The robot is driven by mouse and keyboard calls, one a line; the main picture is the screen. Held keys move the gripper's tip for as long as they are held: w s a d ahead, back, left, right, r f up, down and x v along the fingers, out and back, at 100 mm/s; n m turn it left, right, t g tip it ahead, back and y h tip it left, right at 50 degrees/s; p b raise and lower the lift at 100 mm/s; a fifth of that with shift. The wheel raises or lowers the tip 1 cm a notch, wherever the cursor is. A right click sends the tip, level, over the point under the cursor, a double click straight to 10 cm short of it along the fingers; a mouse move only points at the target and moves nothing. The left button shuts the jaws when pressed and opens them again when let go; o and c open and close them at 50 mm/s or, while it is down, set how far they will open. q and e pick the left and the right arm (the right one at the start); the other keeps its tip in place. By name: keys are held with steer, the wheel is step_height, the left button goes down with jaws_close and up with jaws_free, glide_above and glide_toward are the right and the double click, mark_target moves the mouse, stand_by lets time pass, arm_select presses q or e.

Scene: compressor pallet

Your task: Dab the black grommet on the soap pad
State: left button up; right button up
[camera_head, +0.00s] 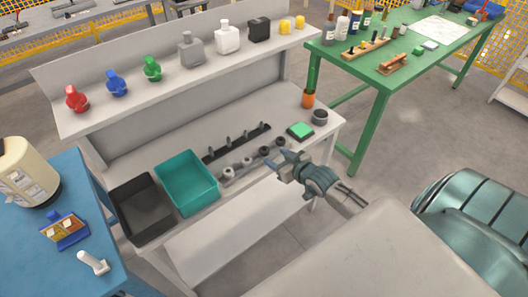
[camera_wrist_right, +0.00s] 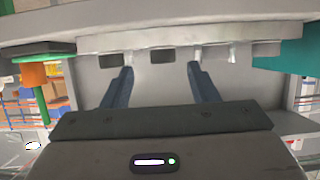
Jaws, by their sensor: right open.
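Two black grommets stand on a grey rail on the bench, the nearer one (camera_head: 265,150) and the farther one (camera_head: 280,141); lighter grey ones stand to their left. The green soap pad (camera_head: 300,130) lies in a dark tray right of the row. In the right wrist view its green edge (camera_wrist_right: 40,49) shows at the left. My right gripper (camera_head: 281,160) is open and empty at the bench's front edge, close to the row. In the right wrist view one dark grommet (camera_wrist_right: 161,55) appears between the spread fingers (camera_wrist_right: 160,76), apart from them. My left gripper is out of view.
A teal bin (camera_head: 187,182) and a black bin (camera_head: 140,210) stand left of the row. Behind it is a black peg rack (camera_head: 237,143). An orange bottle (camera_head: 309,98) and a grey round container (camera_head: 319,117) stand near the pad. An upper shelf (camera_head: 125,96) overhangs the back.

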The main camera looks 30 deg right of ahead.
mark_target(262, 149)
steer(key=shift+w, duration=0.6)
steer(key=w, duration=0.1)
steer(key=w+p, duration=0.1)
steer(key=w, duration=0.1)
steer(key=shift+w+a+f, duration=0.2)
steer(key=shift+a+f, duration=0.1)
steer(key=shift+a, duration=0.1)
steer(key=shift+w+f, duration=0.3)
steer(key=shift+w, duration=0.15)
steer(key=shift+s, duration=0.1)
steer(key=c, duration=1)
